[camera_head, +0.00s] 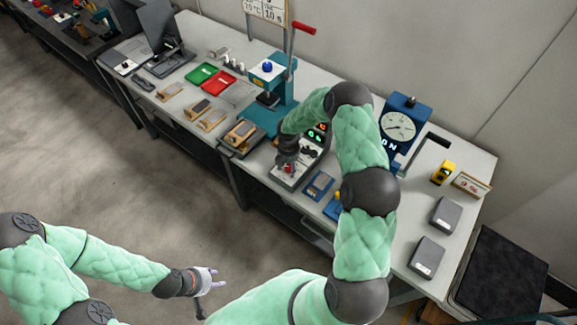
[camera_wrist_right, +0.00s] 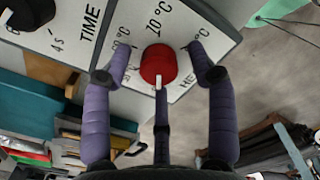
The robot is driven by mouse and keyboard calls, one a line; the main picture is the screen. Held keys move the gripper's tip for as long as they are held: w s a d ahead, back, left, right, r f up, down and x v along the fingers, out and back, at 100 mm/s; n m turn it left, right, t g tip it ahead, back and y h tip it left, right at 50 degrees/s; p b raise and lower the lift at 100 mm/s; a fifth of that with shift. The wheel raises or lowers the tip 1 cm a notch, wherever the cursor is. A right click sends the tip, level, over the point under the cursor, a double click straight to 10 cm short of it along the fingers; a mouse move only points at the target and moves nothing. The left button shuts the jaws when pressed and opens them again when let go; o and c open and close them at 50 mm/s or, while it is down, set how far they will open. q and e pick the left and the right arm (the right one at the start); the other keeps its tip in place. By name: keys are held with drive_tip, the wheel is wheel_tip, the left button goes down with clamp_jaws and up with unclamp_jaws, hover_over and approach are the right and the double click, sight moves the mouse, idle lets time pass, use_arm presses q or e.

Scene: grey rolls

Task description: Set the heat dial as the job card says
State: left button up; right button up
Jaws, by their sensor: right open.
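The red heat dial (camera_wrist_right: 157,66) sits on a white panel (camera_wrist_right: 198,22) lettered with degree marks, partly hidden. "10°C" reads above the dial, and its white pointer mark faces down in the right wrist view. My right gripper (camera_wrist_right: 159,52) is open around the dial, with a gap at each side finger. In the head view my right gripper (camera_head: 287,163) is over the control box (camera_head: 291,178), hiding its dials. The job card (camera_head: 266,9) on the wall is cut by the top edge; its digits are too small to read surely. My left gripper (camera_head: 208,278) is open and empty above the floor.
A blue press (camera_head: 284,92) stands left of my right arm, and a blue gauge stand (camera_head: 404,118) right of it. Grey blocks (camera_head: 427,256) lie at the bench's right end.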

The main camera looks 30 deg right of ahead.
drive_tip(key=c, duration=1.1)
